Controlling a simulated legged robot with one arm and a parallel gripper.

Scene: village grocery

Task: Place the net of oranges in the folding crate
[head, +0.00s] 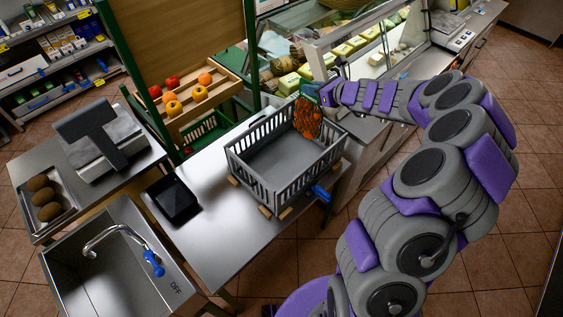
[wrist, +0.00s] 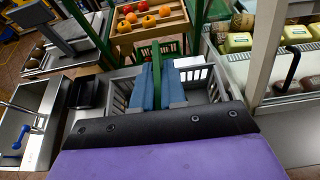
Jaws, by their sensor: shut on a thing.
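The net of oranges (head: 307,121), an orange mesh with a green top, hangs below my gripper (head: 322,92) at the back right corner of the folding crate. My gripper is shut on its green top. In the wrist view, my gripper's blue fingers (wrist: 157,82) close on a green strip, and the oranges are hidden. The grey folding crate (head: 277,189) stands open on the steel table, its floor bare. I cannot tell whether the net touches the crate's wall or floor. The crate also shows in the wrist view (wrist: 120,93), partly behind my gripper.
A black tray (head: 172,199) lies left of the crate, near a sink (head: 100,262) and a scale (head: 100,140). Behind stands a wooden fruit rack (head: 190,113) with a green post. A glass-fronted counter (head: 360,45) stands at the back right.

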